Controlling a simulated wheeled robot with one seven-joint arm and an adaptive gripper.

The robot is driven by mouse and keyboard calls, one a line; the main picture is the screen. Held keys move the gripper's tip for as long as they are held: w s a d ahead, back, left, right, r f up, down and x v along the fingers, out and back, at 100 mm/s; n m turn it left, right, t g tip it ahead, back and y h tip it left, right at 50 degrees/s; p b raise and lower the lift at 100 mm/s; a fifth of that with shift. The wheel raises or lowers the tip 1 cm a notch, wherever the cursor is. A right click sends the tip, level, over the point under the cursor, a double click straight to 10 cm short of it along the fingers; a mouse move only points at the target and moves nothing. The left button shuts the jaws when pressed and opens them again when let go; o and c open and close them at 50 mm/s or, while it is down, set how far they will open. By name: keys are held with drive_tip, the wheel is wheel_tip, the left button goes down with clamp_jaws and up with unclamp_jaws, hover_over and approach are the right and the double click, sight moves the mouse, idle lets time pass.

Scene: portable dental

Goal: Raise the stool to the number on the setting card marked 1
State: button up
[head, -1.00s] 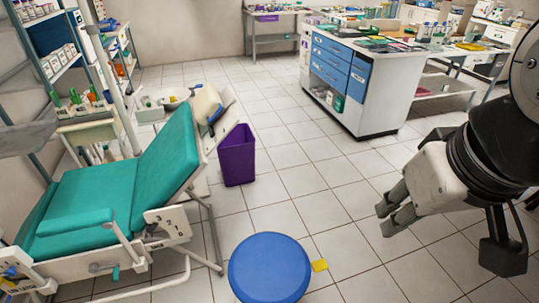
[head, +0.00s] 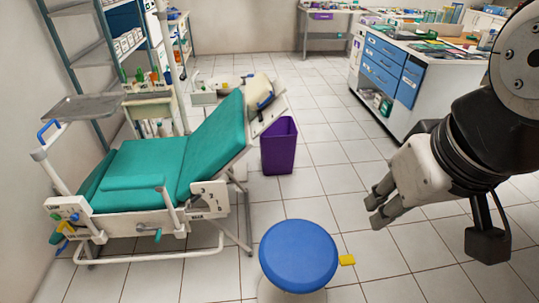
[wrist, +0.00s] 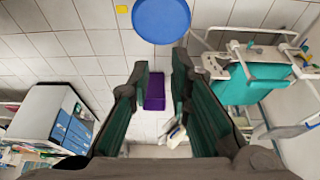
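The stool (head: 298,255) has a round blue seat and stands on the tiled floor at the bottom middle of the head view. Its seat also shows at the top of the wrist view (wrist: 161,18). A small yellow tag (head: 347,260) sticks out at the right side of the seat; it also shows in the wrist view (wrist: 122,9). My gripper (head: 376,207) is to the right of the stool and higher, apart from it. In the wrist view its two fingers (wrist: 158,85) are spread with nothing between them. I cannot make out a setting card marked 1.
A teal dental chair (head: 215,140) with a white frame stands left of the stool, with a metal tray (head: 85,107) beside it. A purple bin (head: 279,147) is behind. A blue-drawer cabinet (head: 395,70) stands at the back right. Floor around the stool is mostly clear.

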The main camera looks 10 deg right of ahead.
drive_tip(key=shift+w+f, duration=0.1)
clamp_jaws()
drive_tip(key=w+d+f+m+g+y+b, duration=0.1)
drive_tip(key=w+d+f+m+b, duration=0.3)
drive_tip(key=w+f+m+b, duration=0.7)
drive_tip(key=w+d+f+m+g+b, duration=0.1)
drive_tip(key=w+d+f+m+b, duration=0.55)
drive_tip(key=w+f, duration=0.9)
drive_tip(key=w+d+f+m+b, duration=0.1)
drive_tip(key=d+f+m+b, duration=0.2)
drive_tip(key=f, duration=0.9)
drive_tip(key=w+d+f+m+g+b, duration=0.1)
drive_tip(key=w+d+f+m+b, duration=0.1)
drive_tip(key=d+f+m, duration=0.4)
drive_tip(key=w+d+f+m+g+h+b, duration=0.1)
drive_tip(key=d+f+m+b, duration=0.4)
drive_tip(key=f, duration=1.5)
drive_tip(key=w+m, duration=0.1)
drive_tip(key=m, duration=0.3)
drive_tip(key=shift+w, duration=0.15)
drive_tip(key=shift+f+m, duration=0.1)
drive_tip(key=shift+m, duration=0.15)
